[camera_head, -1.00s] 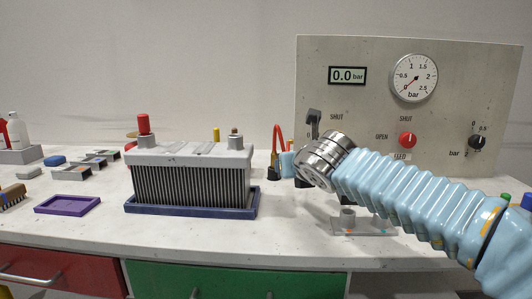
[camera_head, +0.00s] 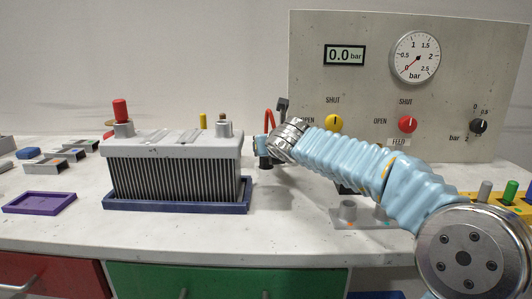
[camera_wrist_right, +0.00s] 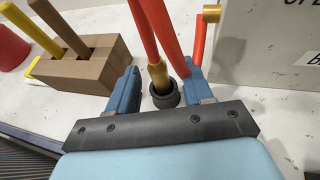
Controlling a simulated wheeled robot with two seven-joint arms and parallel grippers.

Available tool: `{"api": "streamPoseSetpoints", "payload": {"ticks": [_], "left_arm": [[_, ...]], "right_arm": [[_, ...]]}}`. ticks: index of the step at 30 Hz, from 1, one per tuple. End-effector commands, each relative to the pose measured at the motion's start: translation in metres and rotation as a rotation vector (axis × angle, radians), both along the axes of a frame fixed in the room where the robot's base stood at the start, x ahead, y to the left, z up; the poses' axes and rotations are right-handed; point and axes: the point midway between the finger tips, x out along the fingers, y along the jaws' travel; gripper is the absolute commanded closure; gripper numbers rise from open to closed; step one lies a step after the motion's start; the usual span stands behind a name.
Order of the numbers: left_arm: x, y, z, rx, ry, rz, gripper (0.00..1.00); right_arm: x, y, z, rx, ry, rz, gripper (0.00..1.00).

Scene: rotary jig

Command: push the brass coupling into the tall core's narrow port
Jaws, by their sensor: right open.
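The brass coupling (camera_wrist_right: 158,76) is on the end of a red hose and stands in a black round holder (camera_wrist_right: 165,97) on the bench. My right gripper (camera_wrist_right: 160,88) is open, with one blue finger on each side of the coupling, and is not closed on it. In the head view my right gripper (camera_head: 261,146) is beside the red hose, behind the core's right end. The finned grey core (camera_head: 172,177) stands upright in a blue tray (camera_head: 180,207). My left gripper is out of view.
A wooden block (camera_wrist_right: 85,68) with yellow and brown handles stands left of the gripper in the wrist view. The gauge panel (camera_head: 450,90) rises behind the arm and reads 0.0 bar. A purple tray (camera_head: 40,202) lies left. A clear plate with a stub (camera_head: 348,213) lies under the arm.

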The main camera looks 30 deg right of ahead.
Motion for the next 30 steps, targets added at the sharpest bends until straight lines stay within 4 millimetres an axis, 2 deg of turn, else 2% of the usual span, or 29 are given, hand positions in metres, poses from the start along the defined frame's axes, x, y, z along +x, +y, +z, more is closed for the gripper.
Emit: {"api": "streamPoseSetpoints", "payload": {"ticks": [3,6,14,24,30], "left_arm": [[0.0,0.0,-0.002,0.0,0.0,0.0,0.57],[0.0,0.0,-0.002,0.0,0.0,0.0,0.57],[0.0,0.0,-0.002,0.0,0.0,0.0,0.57],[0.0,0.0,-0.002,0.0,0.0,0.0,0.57],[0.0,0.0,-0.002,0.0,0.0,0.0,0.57]], "right_arm": [[0.018,-0.004,-0.009,0.001,0.002,0.0,0.5],[0.027,-0.007,-0.013,0.0,0.001,0.0,0.5],[0.03,-0.008,-0.013,0.0,0.0,0.0,0.5],[0.03,-0.008,-0.013,0.0,0.0,0.0,1.0],[0.029,-0.008,-0.013,0.0,0.0,0.0,1.0]]}}
